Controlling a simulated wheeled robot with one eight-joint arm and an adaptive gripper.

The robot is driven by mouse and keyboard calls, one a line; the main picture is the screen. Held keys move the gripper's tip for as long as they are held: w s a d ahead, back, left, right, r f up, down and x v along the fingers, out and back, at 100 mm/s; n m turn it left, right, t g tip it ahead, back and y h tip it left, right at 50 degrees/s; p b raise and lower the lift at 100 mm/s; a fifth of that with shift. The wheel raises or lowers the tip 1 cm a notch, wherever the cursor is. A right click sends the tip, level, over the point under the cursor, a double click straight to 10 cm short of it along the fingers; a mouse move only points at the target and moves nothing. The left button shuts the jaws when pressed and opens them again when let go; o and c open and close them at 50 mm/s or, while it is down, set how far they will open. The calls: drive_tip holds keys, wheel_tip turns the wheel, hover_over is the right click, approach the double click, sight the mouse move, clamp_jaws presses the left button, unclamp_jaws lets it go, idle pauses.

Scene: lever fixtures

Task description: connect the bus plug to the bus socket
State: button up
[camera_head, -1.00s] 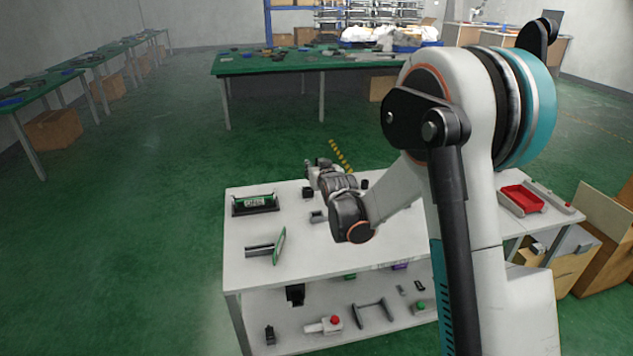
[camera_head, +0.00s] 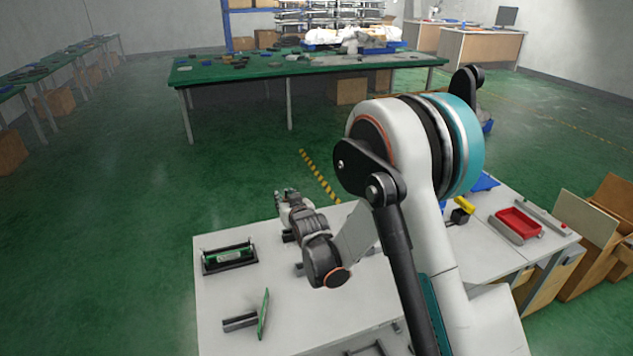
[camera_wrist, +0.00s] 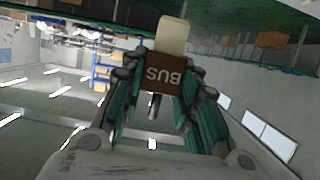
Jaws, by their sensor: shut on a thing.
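The bus plug (camera_wrist: 165,75) is a brown block marked "BUS", upside down in the wrist view, with a cream end piece on top and a dark pin below. My gripper (camera_wrist: 162,68) is shut on it, with a teal-and-dark finger on each side. In the head view my gripper (camera_head: 283,197) is at the far side of the white table, seemingly above its surface; the plug is too small to make out there. I cannot pick out the bus socket for certain in either view.
The white table (camera_head: 215,302) holds a dark fixture with a green-and-white piece (camera_head: 229,257) and a grey block beside an upright green panel (camera_head: 264,314). Dark blocks near my gripper are partly hidden by my arm. A red tray (camera_head: 518,223) stands at the right.

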drive_tip(key=shift+w+a+f, duration=0.1)
drive_tip(key=shift+w+f, duration=0.15)
drive_tip(key=shift+r, duration=0.1)
drive_tip(key=shift+b, duration=0.4)
drive_tip(key=shift+f+b, duration=2.3)
drive_tip(key=shift+f, duration=0.65)
drive_tip(key=shift+s+b, duration=0.1)
drive_tip(key=shift+b, duration=0.45)
drive_tip(key=shift+f+b, duration=1)
drive_tip(key=shift+f, duration=0.15)
drive_tip(key=shift+r, duration=0.2)
drive_tip(key=shift+r+p, duration=0.45)
drive_tip(key=shift+r, duration=0.25)
